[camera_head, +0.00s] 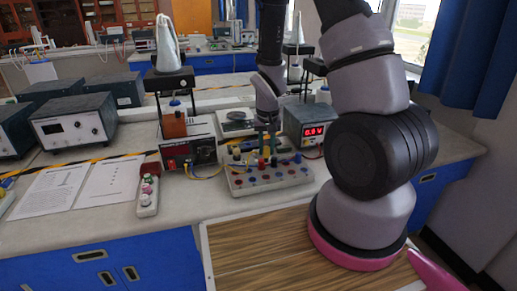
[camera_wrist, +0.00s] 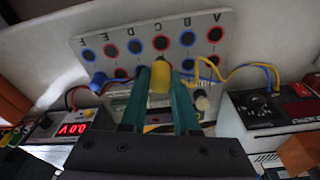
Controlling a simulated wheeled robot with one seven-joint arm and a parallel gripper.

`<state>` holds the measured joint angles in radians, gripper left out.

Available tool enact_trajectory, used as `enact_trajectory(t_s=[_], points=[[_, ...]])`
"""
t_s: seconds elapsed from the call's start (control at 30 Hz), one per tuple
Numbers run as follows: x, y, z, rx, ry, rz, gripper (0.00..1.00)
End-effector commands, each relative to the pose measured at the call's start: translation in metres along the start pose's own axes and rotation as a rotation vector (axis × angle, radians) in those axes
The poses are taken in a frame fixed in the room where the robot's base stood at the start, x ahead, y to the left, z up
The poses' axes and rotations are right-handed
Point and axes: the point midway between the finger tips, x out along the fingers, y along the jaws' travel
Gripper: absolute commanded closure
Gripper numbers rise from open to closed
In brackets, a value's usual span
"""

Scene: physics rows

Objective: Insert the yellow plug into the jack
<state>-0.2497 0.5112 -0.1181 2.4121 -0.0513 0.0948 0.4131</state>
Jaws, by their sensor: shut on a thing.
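My gripper (camera_wrist: 162,90) has two teal fingers closed on the yellow plug (camera_wrist: 159,76), which sits between the fingertips in the wrist view. The jack panel (camera_wrist: 90,65) is a pale board with rows of blue-, red- and dark-ringed jacks and letters A to F along one edge. The plug's end overlaps the panel near the middle jacks; whether it touches one is hidden. In the head view, my gripper (camera_head: 267,135) is above the panel (camera_head: 250,186), and the plug is too small to make out clearly.
A red-display meter (camera_head: 312,130) stands behind the panel at right. A black supply box (camera_head: 190,154) with a yellow wire is at left. Blue and yellow wires (camera_wrist: 235,72) run from the panel. A small terminal strip (camera_head: 147,197) and papers (camera_head: 115,182) lie further left.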

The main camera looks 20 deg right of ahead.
Motion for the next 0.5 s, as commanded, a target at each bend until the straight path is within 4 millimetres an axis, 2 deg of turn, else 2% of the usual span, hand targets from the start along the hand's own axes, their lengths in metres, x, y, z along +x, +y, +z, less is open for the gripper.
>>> enact_trajectory(t_s=[0.3,0.5], points=[[0.045,0.001,0.008,0.006,-0.004,0.003,1.0],[0.06,0.0,0.009,0.005,-0.002,0.001,1.0]])
